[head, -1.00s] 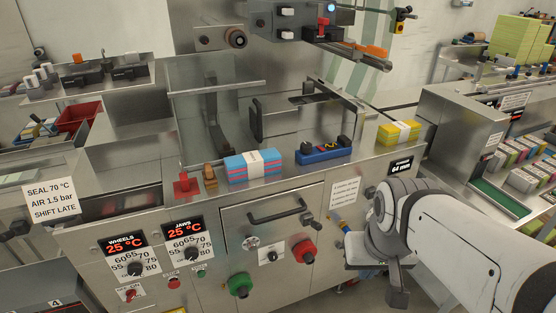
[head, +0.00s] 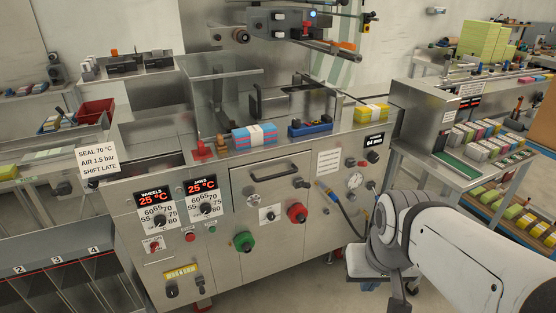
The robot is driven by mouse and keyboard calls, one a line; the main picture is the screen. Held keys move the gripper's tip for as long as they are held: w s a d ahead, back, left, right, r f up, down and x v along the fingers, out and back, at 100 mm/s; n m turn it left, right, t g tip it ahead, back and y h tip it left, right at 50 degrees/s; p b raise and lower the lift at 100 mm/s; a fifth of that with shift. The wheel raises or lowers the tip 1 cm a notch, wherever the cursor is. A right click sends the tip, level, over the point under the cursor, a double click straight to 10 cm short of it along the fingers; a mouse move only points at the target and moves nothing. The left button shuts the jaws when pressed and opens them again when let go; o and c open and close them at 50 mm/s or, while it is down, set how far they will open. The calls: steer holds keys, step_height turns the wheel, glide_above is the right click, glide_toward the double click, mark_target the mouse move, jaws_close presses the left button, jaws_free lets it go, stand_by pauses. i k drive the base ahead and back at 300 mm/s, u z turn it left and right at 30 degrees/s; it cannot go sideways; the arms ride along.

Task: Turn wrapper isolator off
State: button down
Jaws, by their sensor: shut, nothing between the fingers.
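The wrapping machine (head: 325,225) is a steel cabinet with a front panel. On its lower left, below a yellow label (head: 181,272) too small to read, are a dark rotary handle (head: 171,291) and another dark fitting (head: 202,280). A red round knob (head: 297,213) and a green one (head: 244,241) sit on the middle of the panel, with a small black selector (head: 269,215) on a white plate. I cannot tell for sure which is the isolator. My gripper (head: 385,275) is at the lower right, shut and empty, in front of the machine and apart from these controls.
Two red displays read 25 °C above dials (head: 159,218). A hose (head: 340,205) and a gauge (head: 355,181) are at the panel's right. A numbered slotted rack (head: 60,265) stands at the lower left. A side table (head: 457,170) holds wrapped packs. Floor is free before the machine.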

mark_target(154, 245)
steer(key=z, duration=0.1)
steer(key=k, duration=0.4)
steer(key=u, duration=0.4)
steer(key=i, duration=1)
steer(key=u, duration=0.1)
steer(key=k, duration=0.1)
steer(key=u, duration=3.9)
